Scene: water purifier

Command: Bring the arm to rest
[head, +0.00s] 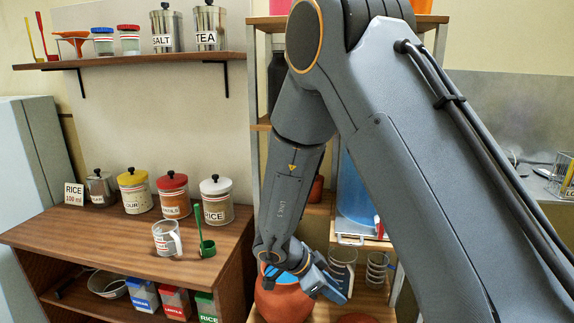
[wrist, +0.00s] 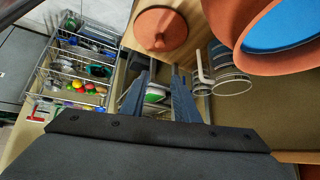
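My arm (head: 292,178) reaches down in front of a wooden shelf unit in the head view. My gripper (head: 333,285) is low, beside the rim of a terracotta pot with blue inside (head: 283,303), and overlaps it in the picture. In the wrist view my gripper (wrist: 158,78) has its two fingers apart with nothing held between them; a green and white thing shows beyond the gap. The pot (wrist: 238,22) is at the upper right there, apart from the fingers. A terracotta lid (wrist: 160,30) lies on the wooden board beyond them.
Two glass mugs (head: 342,266) (head: 377,268) stand right of my gripper. A blue container (head: 354,195) is behind my arm. At left, a wooden counter (head: 120,235) holds labelled jars, a measuring jug (head: 167,239) and a green scoop (head: 206,245). A wire rack (wrist: 75,62) shows in the wrist view.

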